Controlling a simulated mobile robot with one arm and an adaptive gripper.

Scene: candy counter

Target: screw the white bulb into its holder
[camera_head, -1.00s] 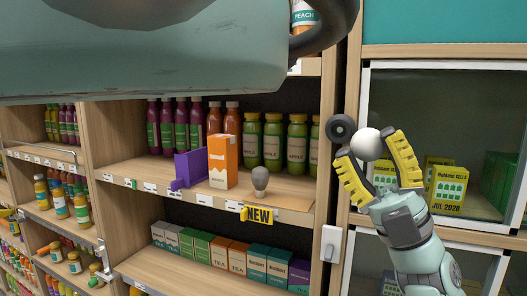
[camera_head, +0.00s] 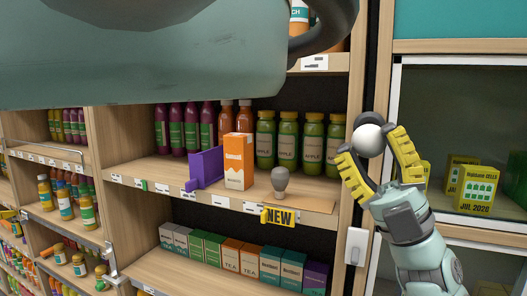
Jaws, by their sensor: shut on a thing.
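The white bulb (camera_head: 369,141) is held between the yellow fingers of my gripper (camera_head: 373,147), which is shut on it at the right of the head view. The dark round holder (camera_head: 366,120) is on the wooden upright, directly behind the top of the bulb. The bulb hides most of the holder, so I cannot tell whether they touch. A grey bulb (camera_head: 281,180) stands on the shelf to the left.
An orange box (camera_head: 239,163) and a purple holder (camera_head: 206,167) stand on the wooden shelf (camera_head: 150,170) beside bottles. A white switch (camera_head: 356,246) is on the upright below. A glass-fronted cabinet (camera_head: 455,110) is behind my arm. My own body covers the top left.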

